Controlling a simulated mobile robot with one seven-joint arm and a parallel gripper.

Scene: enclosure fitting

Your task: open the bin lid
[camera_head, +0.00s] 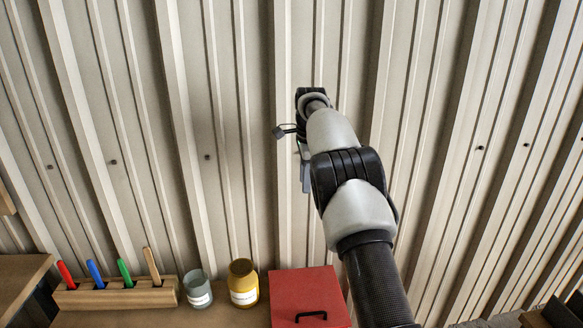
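A red bin (290,282) with a flat lid and a black handle (311,315) stands at the bottom of the view, on a brown surface. The lid looks shut, though the front of the bin is cut off by the picture's lower edge. My gripper (305,178) is above the bin in the picture, in front of the corrugated wall and apart from the handle. My arm partly hides it, and its fingers are too small to tell whether they are open.
Left of the bin are a yellow jar (243,275), a grey-green jar (195,281) and a wooden holder (110,296) with several coloured sticks. A corrugated metal wall (230,120) fills the background. A brown surface (20,275) is at far left.

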